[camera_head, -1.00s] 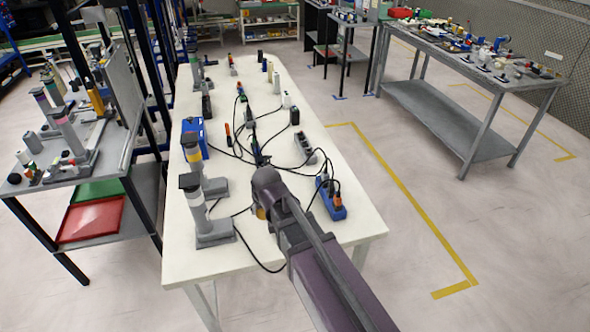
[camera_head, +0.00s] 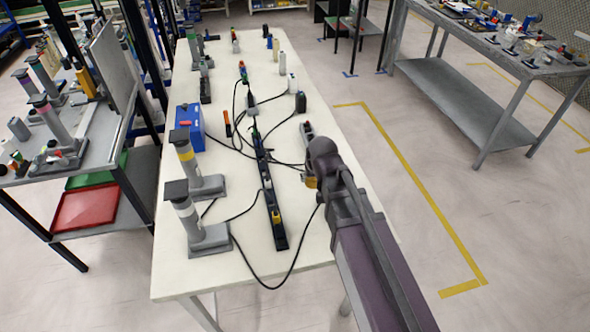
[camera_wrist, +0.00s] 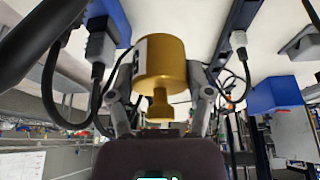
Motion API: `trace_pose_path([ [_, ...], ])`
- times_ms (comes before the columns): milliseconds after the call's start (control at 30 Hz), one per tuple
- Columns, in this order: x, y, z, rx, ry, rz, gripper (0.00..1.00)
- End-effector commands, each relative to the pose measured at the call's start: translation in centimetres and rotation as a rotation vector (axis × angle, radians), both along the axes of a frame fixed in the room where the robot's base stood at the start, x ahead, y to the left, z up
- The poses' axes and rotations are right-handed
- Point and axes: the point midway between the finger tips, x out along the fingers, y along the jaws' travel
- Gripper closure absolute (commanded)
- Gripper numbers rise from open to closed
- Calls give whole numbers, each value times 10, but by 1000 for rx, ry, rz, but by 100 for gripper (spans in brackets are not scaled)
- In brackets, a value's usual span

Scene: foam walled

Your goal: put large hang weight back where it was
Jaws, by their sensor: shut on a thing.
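The large hang weight is a brass-coloured cylinder (camera_wrist: 162,62) with a narrower neck and knob. In the wrist view it sits between the two fingers of my gripper (camera_wrist: 160,88), which is shut on it. In the head view only a small gold patch of the weight (camera_head: 311,183) shows beside my gripper (camera_head: 314,172). The gripper is over the right side of the long white table (camera_head: 255,130), and my arm hides the table part behind it. I cannot tell the exact height of the weight above the table.
A black power strip (camera_head: 270,200) and loose black cables lie left of my gripper. Two grey stands with cylinders (camera_head: 205,235) and a blue box (camera_head: 190,124) line the table's left side. A black item (camera_head: 300,102) stands farther back. The table's front middle has free room.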

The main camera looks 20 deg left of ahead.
Motion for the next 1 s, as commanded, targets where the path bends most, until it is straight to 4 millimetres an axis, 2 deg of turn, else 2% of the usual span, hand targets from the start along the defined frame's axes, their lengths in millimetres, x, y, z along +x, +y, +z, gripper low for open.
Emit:
trace_pose_path([
  [500, -5, 10, 0, 0, -1, 16, 95],
  [633, 0, 15, 0, 1, -1, 25, 95],
  [767, 14, 29, -2, 1, 0, 52, 95],
  [1000, 60, 75, -6, 0, 1, 147, 95],
])
